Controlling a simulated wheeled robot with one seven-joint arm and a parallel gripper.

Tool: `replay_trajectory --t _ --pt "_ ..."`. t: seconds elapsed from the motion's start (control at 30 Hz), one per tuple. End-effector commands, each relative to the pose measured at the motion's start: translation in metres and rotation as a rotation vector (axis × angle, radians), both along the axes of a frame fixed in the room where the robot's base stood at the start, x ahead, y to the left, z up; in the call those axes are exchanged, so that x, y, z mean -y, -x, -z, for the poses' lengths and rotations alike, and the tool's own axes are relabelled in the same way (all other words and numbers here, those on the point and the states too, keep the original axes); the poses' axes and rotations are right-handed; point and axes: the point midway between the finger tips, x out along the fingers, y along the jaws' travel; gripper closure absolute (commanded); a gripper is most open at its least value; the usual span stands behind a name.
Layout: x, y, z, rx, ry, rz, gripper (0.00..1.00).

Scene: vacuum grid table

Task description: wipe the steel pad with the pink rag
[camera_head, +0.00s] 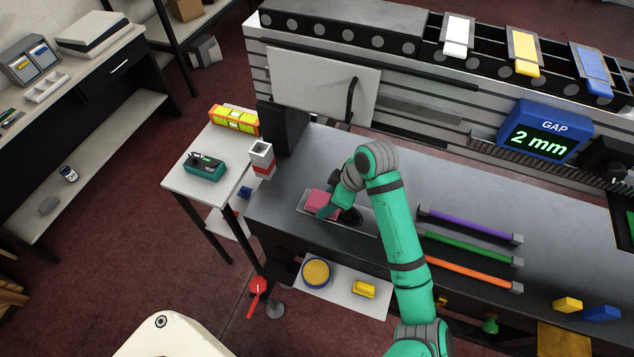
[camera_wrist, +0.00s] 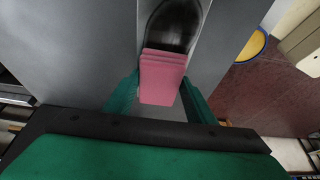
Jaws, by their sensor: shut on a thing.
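The pink rag (camera_head: 320,201) is a folded block between my gripper's fingers, low over the left part of the bench top. In the wrist view the rag (camera_wrist: 162,78) shows stacked folds, with a green finger on each side. My gripper (camera_head: 330,206) is shut on it. The steel pad (camera_head: 369,226) is a pale grey strip under the rag and gripper, partly hidden by them. A dark oval smear (camera_wrist: 175,22) shows on it in the wrist view, just beyond the rag. I cannot tell whether the rag touches the pad.
Purple (camera_head: 468,223), green and orange bars lie to the right of my arm. A red-and-white block (camera_head: 262,160) stands at the bench's left end. Clear bench top lies behind my gripper.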

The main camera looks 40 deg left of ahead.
Motion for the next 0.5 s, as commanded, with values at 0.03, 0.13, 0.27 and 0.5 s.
replay_trajectory --t 0.03,0.13,0.27,0.5 --pt "-0.005 0.000 -0.002 0.001 0.001 -0.003 0.68" --pt "-0.011 0.000 0.000 -0.001 0.001 0.004 0.68" --pt "-0.020 -0.001 -0.005 0.001 0.001 0.007 0.68" --pt "-0.020 -0.001 -0.027 0.002 0.000 0.007 0.68"
